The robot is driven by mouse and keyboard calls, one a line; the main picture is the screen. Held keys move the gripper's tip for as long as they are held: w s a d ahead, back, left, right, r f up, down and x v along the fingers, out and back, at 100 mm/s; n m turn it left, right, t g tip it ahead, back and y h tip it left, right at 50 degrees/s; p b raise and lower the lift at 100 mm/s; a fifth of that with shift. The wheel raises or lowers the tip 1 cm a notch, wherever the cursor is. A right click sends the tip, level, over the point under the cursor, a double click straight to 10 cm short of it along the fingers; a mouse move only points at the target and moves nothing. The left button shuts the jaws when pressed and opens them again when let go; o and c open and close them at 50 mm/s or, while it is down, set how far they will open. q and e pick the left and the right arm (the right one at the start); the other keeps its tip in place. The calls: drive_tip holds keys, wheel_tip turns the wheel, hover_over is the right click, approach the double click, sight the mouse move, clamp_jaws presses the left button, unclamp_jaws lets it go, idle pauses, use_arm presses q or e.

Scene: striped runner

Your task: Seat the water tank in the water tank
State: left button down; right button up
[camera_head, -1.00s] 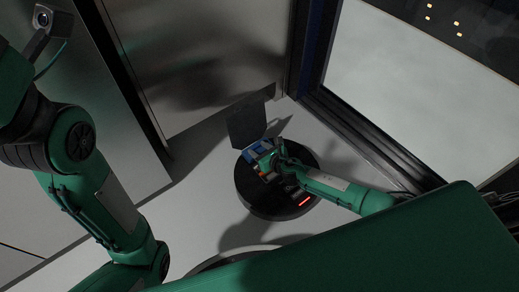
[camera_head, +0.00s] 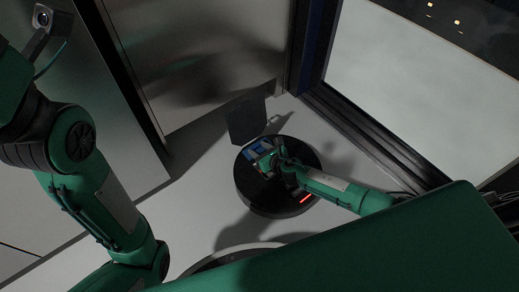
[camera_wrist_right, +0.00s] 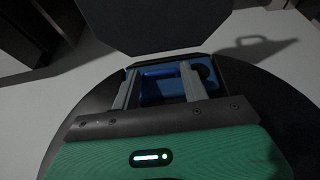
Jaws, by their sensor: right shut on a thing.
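The water tank is a blue box (camera_wrist_right: 165,90) between the two grey fingers of my right gripper (camera_wrist_right: 160,82). It sits at or in the opening near the edge of a round black robot vacuum (camera_wrist_right: 285,120). In the head view the blue tank (camera_head: 258,147) shows beside my right gripper (camera_head: 270,162), over the vacuum (camera_head: 262,208). My right gripper is shut on the tank. The fingers and wrist hide part of the tank and opening, so I cannot tell how deep it sits. My left arm is at the left; its fingers are out of view.
The vacuum's dark lid (camera_head: 246,122) stands raised behind the opening and also shows in the right wrist view (camera_wrist_right: 155,25). A metal-fronted cabinet (camera_head: 200,60) stands behind, and a dark-framed window (camera_head: 420,85) is at the right. Pale floor (camera_head: 190,205) is clear left of the vacuum.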

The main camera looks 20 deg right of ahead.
drive_tip(key=shift+f+b, duration=0.7)
drive_tip(key=shift+f, duration=0.1)
drive_tip(key=o, duration=1.1)
drive_tip(key=shift+r, duration=0.1)
drive_tip(key=shift+o, duration=0.9)
